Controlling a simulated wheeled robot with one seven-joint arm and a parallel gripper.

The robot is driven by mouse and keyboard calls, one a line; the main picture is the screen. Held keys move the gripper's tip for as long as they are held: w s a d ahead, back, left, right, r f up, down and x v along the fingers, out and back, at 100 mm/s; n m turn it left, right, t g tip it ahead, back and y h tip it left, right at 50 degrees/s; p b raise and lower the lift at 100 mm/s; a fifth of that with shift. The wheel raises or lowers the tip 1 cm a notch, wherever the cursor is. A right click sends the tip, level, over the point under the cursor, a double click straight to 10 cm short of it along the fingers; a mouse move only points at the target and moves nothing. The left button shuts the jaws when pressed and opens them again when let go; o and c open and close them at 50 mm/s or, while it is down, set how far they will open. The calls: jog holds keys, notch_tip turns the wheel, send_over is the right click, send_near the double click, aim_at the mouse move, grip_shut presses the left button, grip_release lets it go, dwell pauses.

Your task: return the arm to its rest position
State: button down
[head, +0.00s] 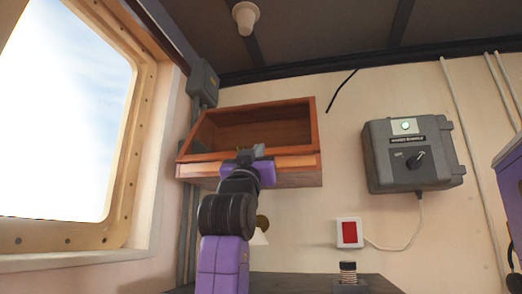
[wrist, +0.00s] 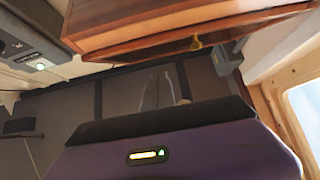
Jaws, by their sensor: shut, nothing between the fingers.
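My arm rises in the middle of the head view, purple and black, bent upward in front of an open wooden wall box (head: 250,128). My gripper (head: 243,157) is at the arm's upper end, small and partly hidden, overlapping the box's front board. It is shut and holds nothing that I can see. I cannot tell whether it touches the box. In the wrist view a purple and black part of my arm fills the bottom, and the wooden box (wrist: 150,25) shows close at the top with a small brass latch (wrist: 197,42).
A framed window (head: 70,110) is at the left. A grey switch box (head: 412,153) and a red-faced panel (head: 349,232) are on the wall at right. A ceiling lamp (head: 246,17) hangs above. A dark surface below carries a ribbed knob (head: 348,272).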

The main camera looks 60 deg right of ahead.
jog(key=v, duration=0.5)
jog(key=shift+f+b, duration=0.15)
jog(key=shift+b, duration=0.25)
